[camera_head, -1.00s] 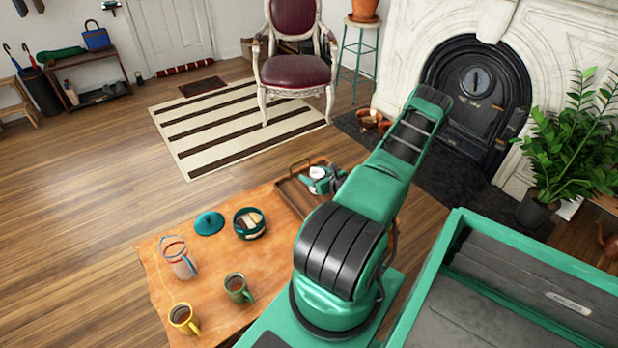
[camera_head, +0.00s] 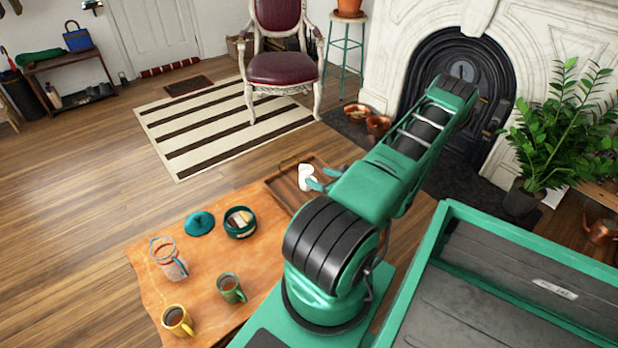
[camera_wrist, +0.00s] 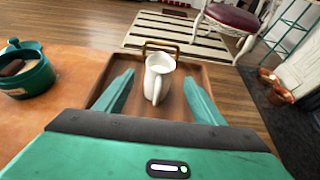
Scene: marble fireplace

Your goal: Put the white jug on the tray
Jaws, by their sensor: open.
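The white jug (camera_wrist: 158,78) stands upright on the brown wooden tray (camera_wrist: 193,72), near its far handle, in the wrist view. In the head view the jug (camera_head: 306,177) is partly visible on the tray (camera_head: 284,188), just beyond my gripper's fingertips. My gripper (camera_wrist: 158,88) is open, its green fingers spread to the left and right of the jug. No contact between the fingers and the jug shows. In the head view my gripper (camera_head: 322,180) is at the tray, and my arm hides the tray's right part.
On the wooden table (camera_head: 210,262) stand a teal pot (camera_head: 240,222), its lid (camera_head: 200,223), a glass pitcher (camera_head: 168,258), a green mug (camera_head: 231,289) and a yellow mug (camera_head: 177,320). A potted plant (camera_head: 560,135) and fireplace are at the right. Open floor lies left of the table.

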